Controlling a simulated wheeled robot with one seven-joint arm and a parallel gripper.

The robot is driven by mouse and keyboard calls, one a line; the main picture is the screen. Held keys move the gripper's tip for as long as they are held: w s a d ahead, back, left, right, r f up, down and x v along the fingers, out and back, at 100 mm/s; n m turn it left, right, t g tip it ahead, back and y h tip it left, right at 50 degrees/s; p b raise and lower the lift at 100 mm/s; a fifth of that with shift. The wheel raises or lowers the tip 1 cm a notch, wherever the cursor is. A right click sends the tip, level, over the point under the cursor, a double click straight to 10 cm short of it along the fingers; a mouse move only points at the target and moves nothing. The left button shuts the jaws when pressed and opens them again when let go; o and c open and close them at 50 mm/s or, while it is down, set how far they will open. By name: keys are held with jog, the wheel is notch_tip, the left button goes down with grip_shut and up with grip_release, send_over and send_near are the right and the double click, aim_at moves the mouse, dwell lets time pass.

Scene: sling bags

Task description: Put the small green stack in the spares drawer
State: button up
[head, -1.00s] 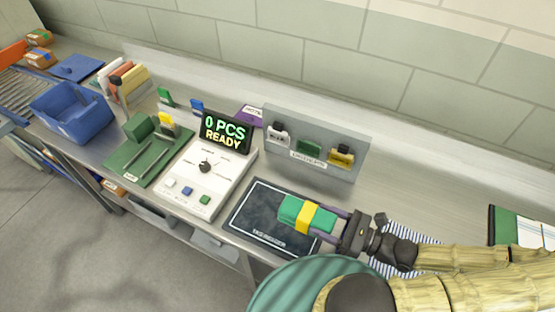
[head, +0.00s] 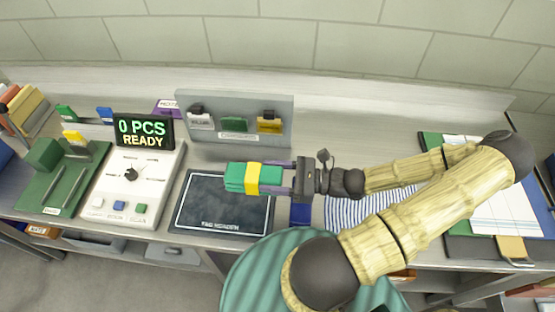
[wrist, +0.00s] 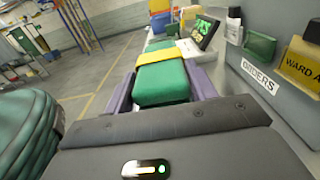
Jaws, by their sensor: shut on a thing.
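The small green stack (head: 240,177) has a yellow band (head: 252,179) around it. My gripper (head: 268,178) is shut on its right end, one purple finger along each side. The stack is over the upper right part of the dark mat (head: 215,225); its height above the mat is hard to tell. In the wrist view the stack (wrist: 162,84) lies between the fingers, pointing away. A grey drawer front (head: 172,253) shows below the bench edge, with no label I can read, so I cannot tell which is the spares drawer.
A white counter box (head: 130,185) with a display reading "0 PCS READY" (head: 143,132) stands left of the mat. A grey divider rack (head: 235,108) stands behind. A green tray (head: 50,190) is further left. A striped cloth (head: 350,212) and clipboard (head: 505,200) lie right.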

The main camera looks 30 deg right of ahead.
jog(key=b, duration=0.3)
jog(key=shift+w+d+f, duration=0.2)
jog(key=shift+w+f, duration=0.1)
jog(key=shift+w, duration=0.05)
jog(key=b, duration=0.3)
jog(key=shift+w, duration=0.15)
jog(key=w+d+p, duration=0.2)
jog(key=w+d, duration=0.5)
jog(key=w, duration=0.4)
jog(key=f, duration=0.6)
jog(key=shift+w+d+f, duration=0.25)
jog(key=shift+d, duration=0.05)
jog(key=shift+f, duration=0.5)
notch_tip(320, 180, down, 3)
jog(key=shift+r+p, duration=0.1)
jog(key=shift+p, duration=0.4)
jog(key=shift+w+d+f, duration=0.2)
jog(key=shift+w+f, duration=0.1)
